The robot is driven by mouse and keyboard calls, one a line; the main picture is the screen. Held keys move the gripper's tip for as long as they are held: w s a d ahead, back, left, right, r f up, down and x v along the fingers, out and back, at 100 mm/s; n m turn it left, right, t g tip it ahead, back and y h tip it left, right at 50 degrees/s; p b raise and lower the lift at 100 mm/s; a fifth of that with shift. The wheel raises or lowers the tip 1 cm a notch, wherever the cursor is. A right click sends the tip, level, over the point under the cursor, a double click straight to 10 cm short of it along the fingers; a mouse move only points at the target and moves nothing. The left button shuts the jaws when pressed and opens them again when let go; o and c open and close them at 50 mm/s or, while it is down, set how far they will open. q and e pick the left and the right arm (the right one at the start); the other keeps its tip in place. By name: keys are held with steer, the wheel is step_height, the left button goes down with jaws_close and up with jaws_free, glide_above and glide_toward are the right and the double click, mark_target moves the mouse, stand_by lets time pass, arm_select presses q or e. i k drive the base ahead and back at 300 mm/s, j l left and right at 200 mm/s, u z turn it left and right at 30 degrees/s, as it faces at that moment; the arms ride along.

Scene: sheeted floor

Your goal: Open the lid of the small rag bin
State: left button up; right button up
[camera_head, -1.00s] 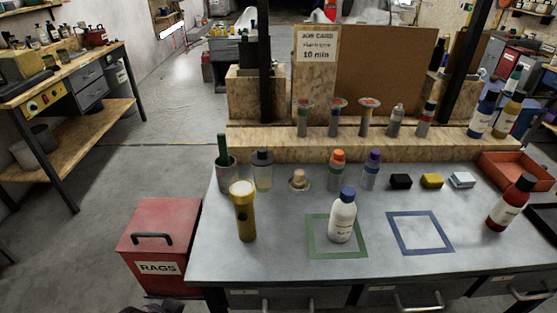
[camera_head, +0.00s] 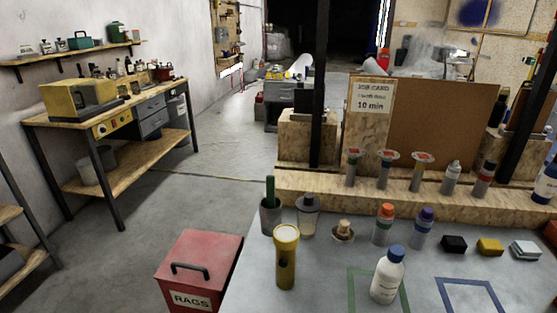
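The small rag bin (camera_head: 205,272) is a red box with a label reading RAGS on its front. It stands on the floor at the left end of the grey worktable, in the lower middle of the head view. Its lid (camera_head: 212,252) is shut and flat, with a dark bar handle (camera_head: 189,270) near the front edge. The lower part of the bin is cut off by the picture's bottom edge. Neither of my grippers is in view.
The grey worktable (camera_head: 245,288) is right of the bin. A yellow flashlight (camera_head: 286,257), a white bottle (camera_head: 387,275) and a dark cup (camera_head: 271,216) stand on it. A wooden workbench (camera_head: 125,167) is at the back left. Grey floor (camera_head: 125,255) left of the bin is clear.

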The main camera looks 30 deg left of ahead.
mark_target(204, 260)
steer(key=l+u, duration=0.1)
steer(key=u, duration=0.3)
steer(key=l+u, duration=0.1)
steer(key=u, duration=0.3)
steer(key=k+u, duration=0.1)
steer(key=u, duration=0.3)
steer(key=l+u, duration=0.15)
steer(key=u, duration=0.25)
